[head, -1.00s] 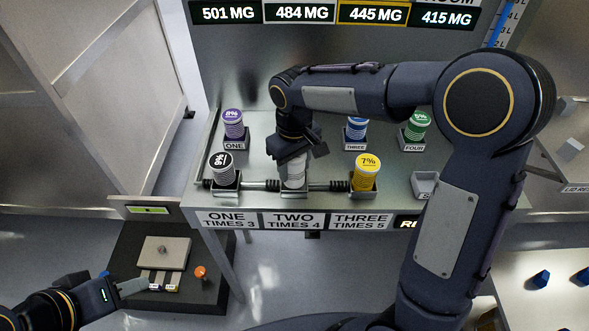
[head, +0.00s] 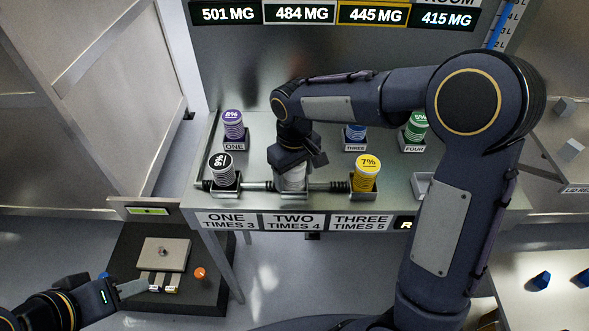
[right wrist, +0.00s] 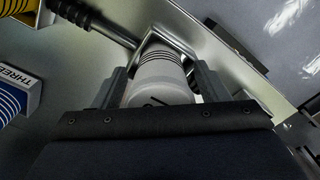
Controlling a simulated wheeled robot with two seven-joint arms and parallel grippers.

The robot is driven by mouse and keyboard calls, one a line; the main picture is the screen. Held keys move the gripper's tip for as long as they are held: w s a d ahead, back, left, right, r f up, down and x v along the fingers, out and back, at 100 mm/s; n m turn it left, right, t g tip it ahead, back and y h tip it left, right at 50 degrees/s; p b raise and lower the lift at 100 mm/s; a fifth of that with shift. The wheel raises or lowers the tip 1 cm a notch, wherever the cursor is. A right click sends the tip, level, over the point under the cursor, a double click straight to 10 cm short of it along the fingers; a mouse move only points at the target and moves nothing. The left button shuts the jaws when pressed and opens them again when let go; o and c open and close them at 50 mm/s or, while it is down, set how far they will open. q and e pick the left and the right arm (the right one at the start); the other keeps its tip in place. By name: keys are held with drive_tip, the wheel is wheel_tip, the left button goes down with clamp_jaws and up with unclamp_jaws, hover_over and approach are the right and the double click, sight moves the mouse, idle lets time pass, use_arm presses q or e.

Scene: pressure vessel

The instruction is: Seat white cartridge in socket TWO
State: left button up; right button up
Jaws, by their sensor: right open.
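The white cartridge (head: 291,180) stands in the middle front socket, above the label TWO TIMES 4 (head: 293,221), with much of it hidden under my right gripper (head: 297,163). In the right wrist view the white cartridge (right wrist: 161,78) sits between the two fingers of my right gripper (right wrist: 160,85), and its far end lies within the metal socket frame (right wrist: 152,38). The fingers are open at either side of it. How deep it sits is hard to tell. My left gripper (head: 132,288) is at the lower left, away from the cartridges; its jaw opening is unclear.
A black-topped cartridge (head: 222,170) and a yellow cartridge (head: 366,173) stand in the neighbouring front sockets, joined by a rod. Purple (head: 233,125), blue (head: 356,134) and green (head: 416,127) cartridges stand behind. A dark pedestal with an orange knob (head: 200,273) is near my left gripper.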

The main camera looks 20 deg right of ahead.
wheel_tip(320, 180, up, 12)
drive_tip(key=shift+r, duration=0.15)
drive_tip(key=s+d+m+t+y, duration=0.2)
drive_tip(key=s+d+m+y, duration=0.1)
drive_tip(key=s+d, duration=0.65)
drive_tip(key=s+a+f+m+t, duration=0.1)
drive_tip(key=s+f, duration=0.1)
drive_tip(key=s, duration=0.4)
drive_tip(key=s+a+f+m+t, duration=0.1)
drive_tip(key=s+f+m+t, duration=0.1)
drive_tip(key=s, duration=0.4)
drive_tip(key=shift+s+f+t+y, duration=0.25)
drive_tip(key=shift+f+t+y, duration=0.05)
drive_tip(key=shift+f+y, duration=0.15)
